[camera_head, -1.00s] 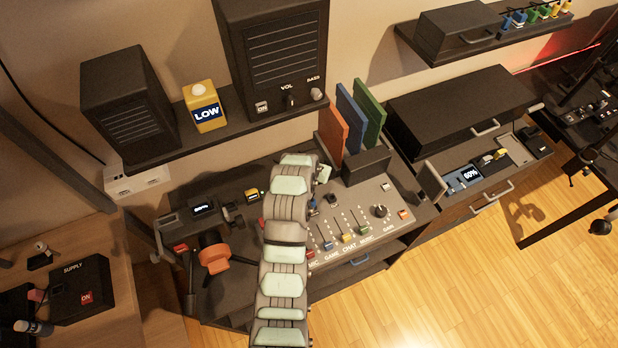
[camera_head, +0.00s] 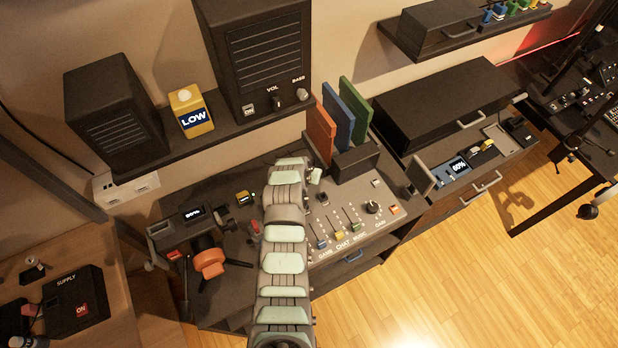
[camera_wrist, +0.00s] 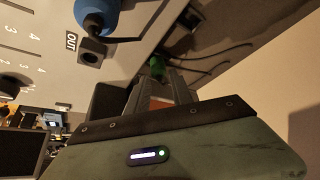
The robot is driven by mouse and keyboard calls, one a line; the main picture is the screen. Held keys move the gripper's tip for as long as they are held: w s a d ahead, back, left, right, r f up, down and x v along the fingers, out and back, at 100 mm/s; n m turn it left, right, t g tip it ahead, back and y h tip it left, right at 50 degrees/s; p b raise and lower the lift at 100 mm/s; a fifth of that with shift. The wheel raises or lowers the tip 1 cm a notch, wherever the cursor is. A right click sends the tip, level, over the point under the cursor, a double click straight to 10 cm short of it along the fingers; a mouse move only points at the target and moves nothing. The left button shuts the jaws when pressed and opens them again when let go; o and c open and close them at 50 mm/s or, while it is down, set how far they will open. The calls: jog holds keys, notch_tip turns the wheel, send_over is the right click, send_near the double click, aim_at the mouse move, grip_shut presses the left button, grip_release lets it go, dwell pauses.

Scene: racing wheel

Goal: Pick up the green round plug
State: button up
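A small green piece (camera_wrist: 157,66), apparently the green round plug, shows in the wrist view right at my fingertips; most of it is hidden. My gripper (camera_wrist: 160,80) points at it with its two grey fingers either side of a gap. Whether the fingers touch the green piece cannot be told. In the head view my arm covers the middle of the desk, and neither the gripper nor this green piece can be made out there.
A blue round part (camera_wrist: 97,17) and a dark socket (camera_wrist: 92,50) by an OUT label are close left of the fingers. Dark cables (camera_wrist: 215,57) run to the right. The mixer panel (camera_head: 350,222) and upright coloured panels (camera_head: 338,118) stand beside my arm.

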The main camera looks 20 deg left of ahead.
jog(key=shift+x, duration=1.8)
jog(key=shift+s, duration=0.15)
jog(key=shift+c, duration=0.5)
grip_shut()
